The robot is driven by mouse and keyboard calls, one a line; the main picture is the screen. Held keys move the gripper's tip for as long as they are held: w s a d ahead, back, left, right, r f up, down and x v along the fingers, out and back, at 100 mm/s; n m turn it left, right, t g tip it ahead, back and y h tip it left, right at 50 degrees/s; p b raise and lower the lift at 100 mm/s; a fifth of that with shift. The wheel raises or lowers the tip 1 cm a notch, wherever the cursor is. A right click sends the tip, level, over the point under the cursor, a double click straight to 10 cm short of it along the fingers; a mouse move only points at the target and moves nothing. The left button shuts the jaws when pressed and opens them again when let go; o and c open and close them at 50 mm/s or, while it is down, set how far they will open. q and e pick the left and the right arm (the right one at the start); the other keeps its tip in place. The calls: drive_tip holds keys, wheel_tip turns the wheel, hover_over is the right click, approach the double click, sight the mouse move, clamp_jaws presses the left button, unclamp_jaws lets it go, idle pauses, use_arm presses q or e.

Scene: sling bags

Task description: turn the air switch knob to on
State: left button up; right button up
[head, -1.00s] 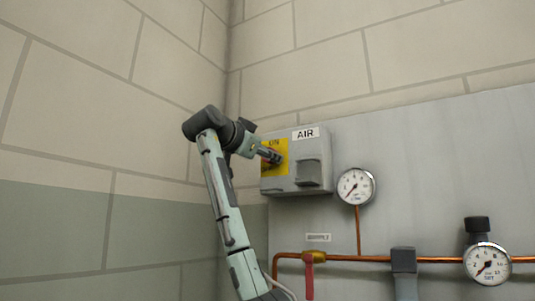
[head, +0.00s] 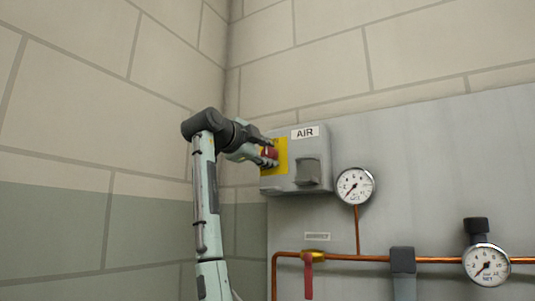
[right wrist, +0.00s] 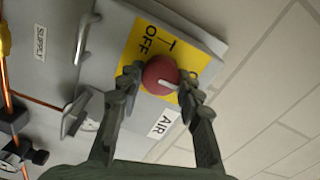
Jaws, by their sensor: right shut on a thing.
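The red round air switch knob (right wrist: 159,73) sits on a yellow plate (right wrist: 135,45) on the grey AIR box (head: 293,184). The knob also shows in the head view (head: 269,153). In the right wrist view its white pointer mark points right and slightly down, toward one finger and away from the word OFF. My right gripper (right wrist: 160,82) is shut on the knob, one finger on each side. In the head view the same gripper (head: 268,153) reaches the knob from the left and covers part of the plate. The ON word is hidden now. My left gripper is not in view.
A round gauge (head: 355,186) hangs right of the box, and another gauge (head: 487,264) is farther right. A copper pipe (head: 345,258) with a red-handled valve (head: 308,275) runs below. A block wall (head: 90,120) stands close on the left.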

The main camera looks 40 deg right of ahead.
drive_tip(key=shift+f+m, duration=0.1)
drive_tip(key=shift+m, duration=0.2)
drive_tip(key=o, duration=1.2)
drive_tip(key=shift+c, duration=0.2)
drive_tip(key=v, duration=1.2)
